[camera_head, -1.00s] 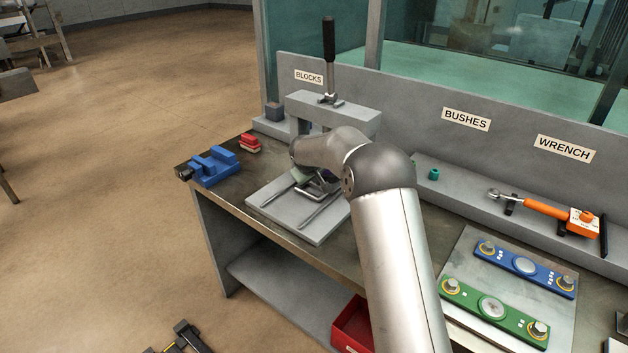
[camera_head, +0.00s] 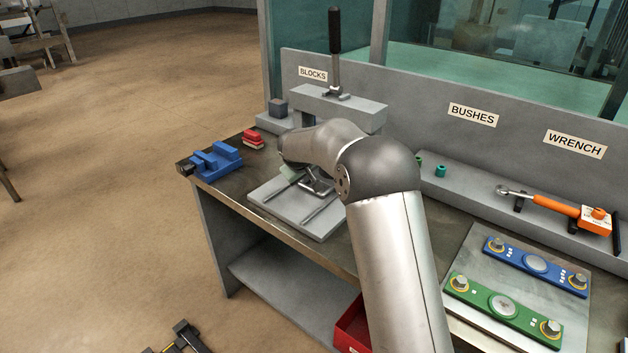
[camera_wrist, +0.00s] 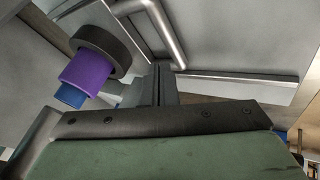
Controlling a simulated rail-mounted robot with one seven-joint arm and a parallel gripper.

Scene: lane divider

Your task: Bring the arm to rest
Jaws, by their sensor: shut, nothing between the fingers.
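My arm reaches over the workbench to the grey press with the black-handled lever (camera_head: 335,40). My gripper shows in the wrist view as a green housing with a dark bar and dark fingers (camera_wrist: 165,82), shut with nothing between them. In the head view my arm's links hide most of it, low over the press's grey base plate (camera_head: 285,205). In the wrist view a purple cylinder (camera_wrist: 86,72) with a dark ring (camera_wrist: 104,50) and a blue end (camera_wrist: 70,95) is left of the fingers. A bent metal bar (camera_wrist: 168,32) is near them; I cannot tell whether they touch.
A blue vise (camera_head: 215,160) and red block (camera_head: 253,139) sit at the bench's left end. Green bushes (camera_head: 440,170) and an orange wrench (camera_head: 555,206) lie on the back shelf. Blue (camera_head: 535,265) and green (camera_head: 502,306) plates lie right. A red bin (camera_head: 352,325) is below.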

